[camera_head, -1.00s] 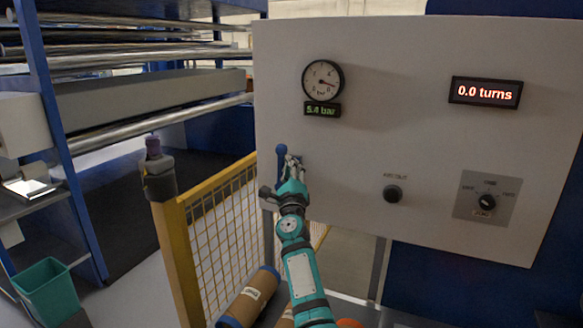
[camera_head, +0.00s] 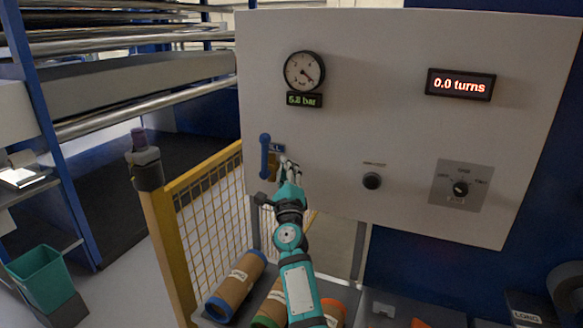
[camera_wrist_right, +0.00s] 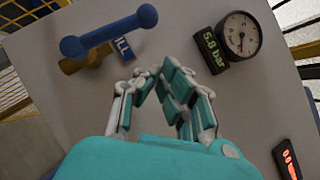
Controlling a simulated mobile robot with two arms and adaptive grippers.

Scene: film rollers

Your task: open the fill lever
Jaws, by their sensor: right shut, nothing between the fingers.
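The blue fill lever (camera_head: 265,156) stands upright at the lower left of the grey panel, beside a small blue label. In the right wrist view the lever (camera_wrist_right: 108,32) runs across the top left, over a brass-coloured fitting (camera_wrist_right: 85,60) and the label (camera_wrist_right: 122,47) partly reading "ILL". My right gripper (camera_head: 288,170) is just right of the lever in the head view. It is shut and empty, with its fingertips (camera_wrist_right: 153,76) near the panel and apart from the lever. My left gripper is not in view.
A yellow mesh fence (camera_head: 212,210) stands left of my arm. Several brown rolls lie below, including one with a blue end (camera_head: 238,285).

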